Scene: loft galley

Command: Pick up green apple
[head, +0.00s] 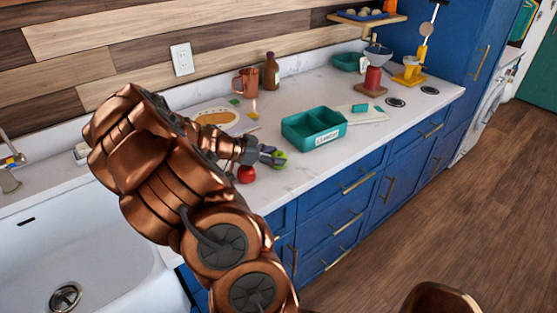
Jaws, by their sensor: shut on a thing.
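The green apple (281,155) is at the tip of my gripper (273,156), above the white counter near its front edge. My gripper is shut on it, and the fingers hide part of it. I cannot tell whether the apple touches the counter. A red round fruit (246,174) sits on the counter just left of and below the gripper, partly behind my arm.
A teal divided box (293,133) stands right of the gripper. A plate (236,121), a copper mug (246,82) and a brown bottle (271,71) are behind. The sink (95,255) is at left. Counter (300,178) in front of the box is clear.

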